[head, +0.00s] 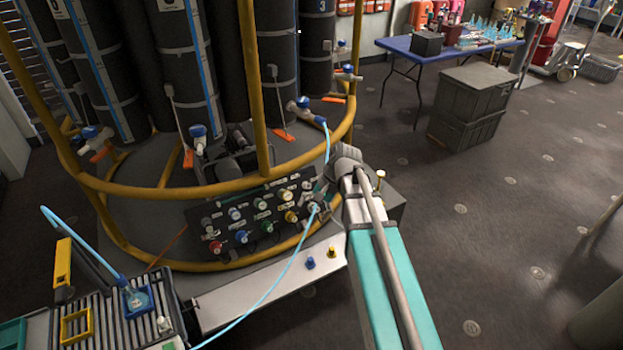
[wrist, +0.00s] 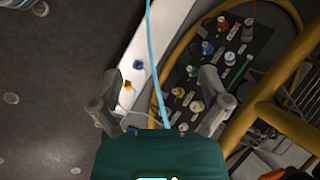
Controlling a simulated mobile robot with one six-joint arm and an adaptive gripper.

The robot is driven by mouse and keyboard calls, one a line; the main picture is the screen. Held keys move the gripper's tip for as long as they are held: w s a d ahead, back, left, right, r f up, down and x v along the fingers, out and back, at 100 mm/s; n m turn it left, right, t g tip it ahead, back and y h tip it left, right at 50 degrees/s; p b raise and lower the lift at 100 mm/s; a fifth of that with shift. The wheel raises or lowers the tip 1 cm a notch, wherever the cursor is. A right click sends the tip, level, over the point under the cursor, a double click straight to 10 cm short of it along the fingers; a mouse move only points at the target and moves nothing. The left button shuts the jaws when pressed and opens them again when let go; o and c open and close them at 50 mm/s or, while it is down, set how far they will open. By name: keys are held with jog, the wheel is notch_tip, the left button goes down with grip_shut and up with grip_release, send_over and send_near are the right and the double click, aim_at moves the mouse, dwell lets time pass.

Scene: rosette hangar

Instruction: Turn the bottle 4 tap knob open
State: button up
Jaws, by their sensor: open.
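Black bottles with taps stand inside the yellow ring frame. One bottle (head: 317,40) at the right shows the number 3; I cannot read a 4 on any bottle. Blue tap knobs show at the front (head: 198,131), at the left (head: 90,132) and at the right (head: 303,102). Which one is bottle 4's knob I cannot tell. My gripper (head: 320,193) is beside the connector panel (head: 255,222), below and right of the taps. In the wrist view my gripper (wrist: 160,85) is open, with a light-blue hose (wrist: 151,50) crossing between its fingers; I see no grip on it.
The yellow rail (head: 215,188) runs between my gripper and the bottles, with an upright post (head: 252,80). A white ledge (head: 285,285) carries small blue and yellow caps. A grey ribbed tray (head: 110,310) is at lower left. Open floor lies right, with stacked crates (head: 468,105).

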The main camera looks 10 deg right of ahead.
jog(key=s+d+f+n+t+h, duration=0.1)
jog(key=s+d+f+n+h, duration=0.1)
jog(key=s+n+h, duration=0.3)
jog(key=s+d+n, duration=0.1)
jog(key=s, duration=0.3)
jog(key=shift+s+f+h, duration=0.2)
jog(key=shift+h, duration=0.1)
jog(key=c, duration=0.5)
jog(key=shift+d, duration=0.15)
jog(key=shift+c, duration=0.2)
